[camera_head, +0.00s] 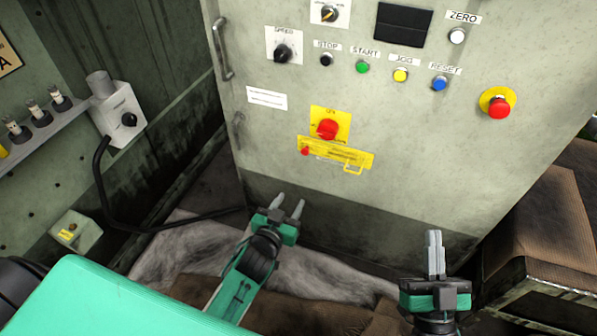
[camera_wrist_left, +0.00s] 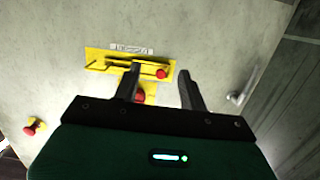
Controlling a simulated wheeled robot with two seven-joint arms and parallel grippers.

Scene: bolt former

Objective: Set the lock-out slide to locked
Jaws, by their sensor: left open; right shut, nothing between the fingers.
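The lock-out slide (camera_head: 337,154) is a yellow plate with a small red knob at its left end and a yellow loop handle at its right. It sits on the grey cabinet front, just under a red rotary switch (camera_head: 327,129) on a yellow plate. The slide also shows in the left wrist view (camera_wrist_left: 130,63), turned around, beyond the fingers. My left gripper (camera_head: 289,208) is open and empty, below and left of the slide, apart from it. In the left wrist view its fingers (camera_wrist_left: 160,80) partly cover the rotary switch. My right gripper (camera_head: 434,235) is shut and empty, low at the right.
Above the slide the cabinet carries several buttons, including a green start button (camera_head: 362,67), and a red emergency stop (camera_head: 498,105) at the right. A door handle (camera_head: 222,50) stands out at the left. A grey box with a black cable (camera_head: 104,190) is further left.

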